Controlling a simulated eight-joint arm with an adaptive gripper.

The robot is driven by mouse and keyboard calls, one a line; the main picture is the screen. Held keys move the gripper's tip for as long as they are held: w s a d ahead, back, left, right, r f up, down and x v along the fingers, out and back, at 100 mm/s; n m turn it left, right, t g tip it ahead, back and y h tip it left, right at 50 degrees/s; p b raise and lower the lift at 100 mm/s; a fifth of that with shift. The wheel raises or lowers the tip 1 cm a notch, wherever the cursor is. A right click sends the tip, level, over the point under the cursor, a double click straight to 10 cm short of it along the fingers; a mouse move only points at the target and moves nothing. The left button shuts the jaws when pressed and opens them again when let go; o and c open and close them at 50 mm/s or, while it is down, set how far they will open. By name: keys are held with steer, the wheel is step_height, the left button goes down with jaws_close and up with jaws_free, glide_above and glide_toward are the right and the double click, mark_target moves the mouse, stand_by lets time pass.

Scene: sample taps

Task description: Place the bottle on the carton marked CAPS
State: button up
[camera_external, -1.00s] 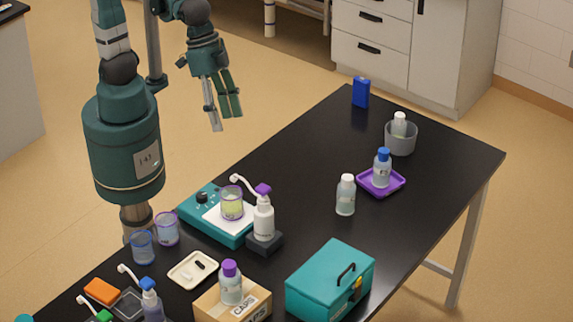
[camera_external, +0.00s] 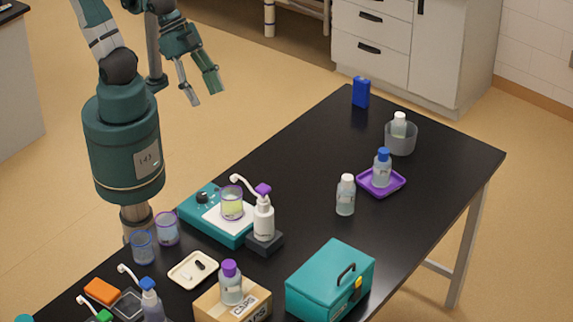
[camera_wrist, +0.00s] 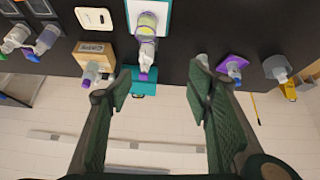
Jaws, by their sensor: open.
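A clear bottle with a purple cap (camera_external: 231,284) stands upright on the cardboard carton marked CAPS (camera_external: 212,309) at the table's front. Both also show in the wrist view, the bottle (camera_wrist: 90,73) and the carton (camera_wrist: 96,49). My gripper (camera_external: 204,94) is open and empty, raised at the upper left, well away from the bottle and carton. In the wrist view its fingers (camera_wrist: 155,92) are spread wide with nothing held between them.
A teal box (camera_external: 325,285) stands right of the carton. A pump bottle (camera_external: 263,217) and a beaker on a teal device (camera_external: 193,222) stand behind. A white-capped bottle (camera_external: 346,196), a purple tray (camera_external: 400,181) with a blue-capped bottle, and a grey pot (camera_external: 401,143) stand farther back.

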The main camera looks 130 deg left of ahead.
steer(key=s+f, duration=0.1)
steer(key=s+a, duration=0.1)
steer(key=s, duration=0.1)
steer(key=shift+a+f+m+t, duration=0.15)
steer(key=shift+f+m+t, duration=0.15)
steer(key=shift+f, duration=0.1)
